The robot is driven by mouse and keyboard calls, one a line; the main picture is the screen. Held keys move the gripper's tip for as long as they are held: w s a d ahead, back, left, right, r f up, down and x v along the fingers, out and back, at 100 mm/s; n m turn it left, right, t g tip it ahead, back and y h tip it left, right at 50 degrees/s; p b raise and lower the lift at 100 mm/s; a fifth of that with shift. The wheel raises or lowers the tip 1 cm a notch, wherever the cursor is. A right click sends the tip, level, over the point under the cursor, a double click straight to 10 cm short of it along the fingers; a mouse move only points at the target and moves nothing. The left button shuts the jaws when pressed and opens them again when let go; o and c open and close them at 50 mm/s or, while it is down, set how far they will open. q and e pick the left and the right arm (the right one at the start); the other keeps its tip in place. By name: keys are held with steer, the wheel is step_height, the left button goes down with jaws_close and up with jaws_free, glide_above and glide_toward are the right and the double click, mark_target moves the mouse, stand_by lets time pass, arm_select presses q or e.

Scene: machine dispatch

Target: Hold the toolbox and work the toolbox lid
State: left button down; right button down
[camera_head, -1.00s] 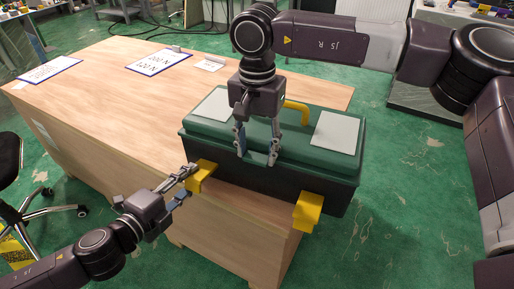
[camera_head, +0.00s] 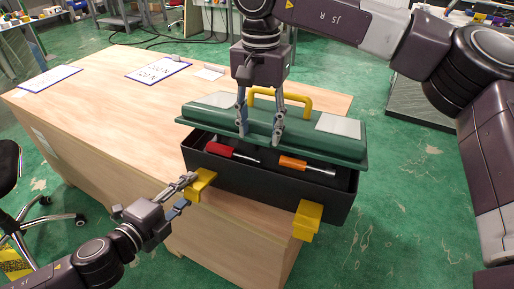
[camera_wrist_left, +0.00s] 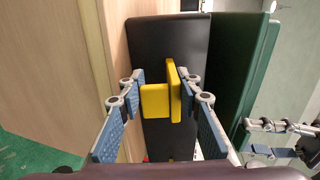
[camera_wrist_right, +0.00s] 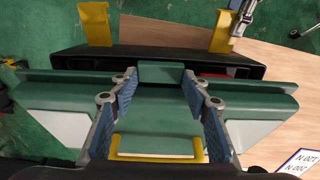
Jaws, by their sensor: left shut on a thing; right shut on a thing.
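The toolbox has a black body (camera_head: 262,187) at the table's front edge and a green lid (camera_head: 310,138), raised partly open. My right gripper (camera_head: 259,140) is shut on the lid's front green tab, which shows between its fingers in the right wrist view (camera_wrist_right: 161,72). My left gripper (camera_head: 188,187) is shut on the left yellow latch (camera_head: 201,184) on the body's front; the latch also shows between its fingers in the left wrist view (camera_wrist_left: 156,100). The right yellow latch (camera_head: 307,220) is free. The lid carries a yellow handle (camera_head: 295,95).
A red-handled tool (camera_head: 219,149) and an orange-handled tool (camera_head: 292,163) show inside the body. A black chair (camera_head: 8,170) stands at the far left.

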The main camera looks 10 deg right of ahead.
steer(key=w+d+r, duration=0.5)
steer(key=w+r, duration=0.4)
steer(key=shift+w+d+r, duration=0.2)
steer(key=shift+d+r, duration=0.2)
stand_by(0.4)
steer(key=c, duration=1.1)
jaws_free()
steer(key=shift+a+r, duration=0.15)
steer(key=shift+s, duration=0.1)
